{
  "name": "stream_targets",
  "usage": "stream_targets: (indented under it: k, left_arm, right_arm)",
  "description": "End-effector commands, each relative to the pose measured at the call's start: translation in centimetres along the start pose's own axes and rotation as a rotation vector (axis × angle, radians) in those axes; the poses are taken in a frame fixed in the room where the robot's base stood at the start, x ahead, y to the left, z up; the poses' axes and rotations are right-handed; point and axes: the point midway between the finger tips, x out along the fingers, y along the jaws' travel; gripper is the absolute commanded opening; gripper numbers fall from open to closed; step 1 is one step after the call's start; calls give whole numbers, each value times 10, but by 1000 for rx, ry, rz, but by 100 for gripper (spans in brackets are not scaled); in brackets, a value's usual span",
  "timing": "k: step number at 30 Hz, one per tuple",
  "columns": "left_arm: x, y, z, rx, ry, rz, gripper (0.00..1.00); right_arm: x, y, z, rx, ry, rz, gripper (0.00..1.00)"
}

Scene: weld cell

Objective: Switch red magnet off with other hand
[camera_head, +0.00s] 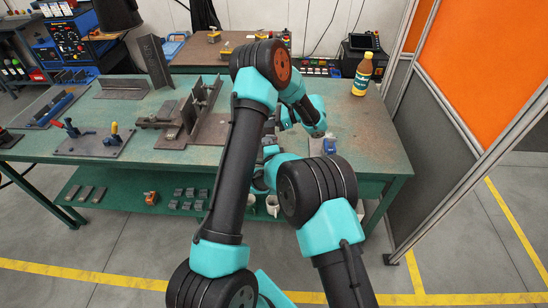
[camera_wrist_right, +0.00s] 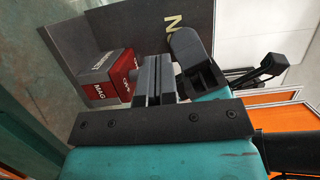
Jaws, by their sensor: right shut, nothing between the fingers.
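The red magnet (camera_wrist_right: 112,84) is a red and dark grey block with white lettering. In the right wrist view it sits against a grey metal plate (camera_wrist_right: 188,18), just left of my fingers. A dark knob-like part (camera_wrist_right: 188,48) shows right of the fingers; I cannot tell what it belongs to. My right gripper (camera_wrist_right: 153,68) is shut and empty, apart from or only close beside the magnet; contact is unclear. In the head view my right gripper (camera_head: 270,148) is small and partly covered by the arms. My left arm reaches over the table, but its jaws cannot be made out. I cannot pick out the magnet there.
Small blocks and cups sit on the lower shelf. An orange and grey partition (camera_head: 480,50) stands at the right.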

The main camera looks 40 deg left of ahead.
Motion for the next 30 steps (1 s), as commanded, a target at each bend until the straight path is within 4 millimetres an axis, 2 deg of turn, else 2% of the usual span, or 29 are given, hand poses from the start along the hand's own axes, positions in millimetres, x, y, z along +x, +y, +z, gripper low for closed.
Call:
stream_targets:
  k: [5, 21, 25, 30]
  left_arm:
    - [1, 0, -1, 3, 0, 1, 0]
    - [1, 0, -1, 1, 0, 0, 0]
    - [1, 0, -1, 1, 0, 0, 0]
    - [1, 0, -1, 0, 0, 0, 0]
  right_arm:
    - [-19, 0, 0, 0, 0, 3, 0]
    - [-99, 0, 0, 0, 0, 3, 0]
    - [-109, 0, 0, 0, 0, 3, 0]
    - [-113, 0, 0, 0, 1, 1, 0]
